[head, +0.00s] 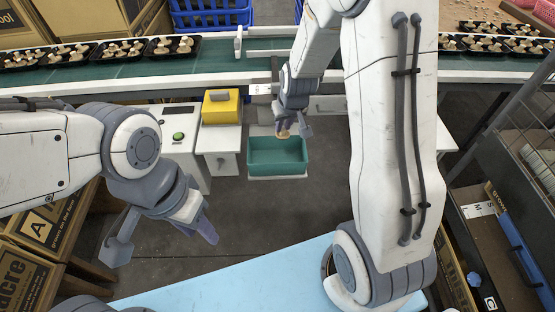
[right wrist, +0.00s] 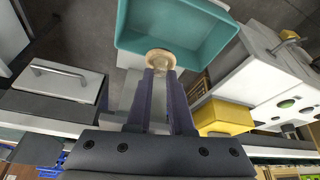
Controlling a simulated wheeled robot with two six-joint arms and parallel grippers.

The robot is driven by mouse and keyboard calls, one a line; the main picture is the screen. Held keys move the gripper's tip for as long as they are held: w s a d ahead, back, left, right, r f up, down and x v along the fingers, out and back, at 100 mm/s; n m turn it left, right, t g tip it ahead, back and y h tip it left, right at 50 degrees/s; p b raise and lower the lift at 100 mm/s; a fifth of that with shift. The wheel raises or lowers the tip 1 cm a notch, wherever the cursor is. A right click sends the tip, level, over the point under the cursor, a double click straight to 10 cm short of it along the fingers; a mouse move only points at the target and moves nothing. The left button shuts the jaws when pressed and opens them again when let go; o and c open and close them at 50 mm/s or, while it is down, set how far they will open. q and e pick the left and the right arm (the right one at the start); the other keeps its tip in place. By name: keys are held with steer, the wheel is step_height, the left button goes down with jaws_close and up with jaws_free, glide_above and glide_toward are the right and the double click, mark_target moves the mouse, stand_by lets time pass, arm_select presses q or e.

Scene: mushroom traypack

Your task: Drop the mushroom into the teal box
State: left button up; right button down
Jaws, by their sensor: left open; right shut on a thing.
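The teal box (head: 277,157) is an open rectangular tub on a low white stand in the middle of the head view. It fills the top of the right wrist view (right wrist: 218,25). A pale tan mushroom (right wrist: 160,59) sits between the fingertips of my right gripper (right wrist: 160,72), which is shut on it. In the head view my right gripper (head: 287,132) and the mushroom (head: 283,135) are at the far rim of the box; the height above it is hard to tell. My left gripper (head: 165,235) is open and empty, low at the left, away from the box.
A green conveyor (head: 110,70) with black trays of mushrooms (head: 176,46) runs across the back. A yellow box (head: 220,107) stands on a white cabinet left of the teal box. Cardboard boxes (head: 25,268) stand at left; a dark shelf (head: 490,240) stands at right.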

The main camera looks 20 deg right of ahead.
mark_target(284, 136)
step_height(284, 136, down, 5)
steer(key=b, duration=0.4)
steer(key=shift+f, duration=0.1)
steer(key=c, duration=0.7)
jaws_free()
steer(key=shift+r, duration=0.2)
steer(key=p+v, duration=0.3)
steer(key=v, duration=0.7)
steer(key=shift+s+r, duration=0.1)
steer(key=shift+r, duration=0.05)
steer(key=shift+a, duration=0.1)
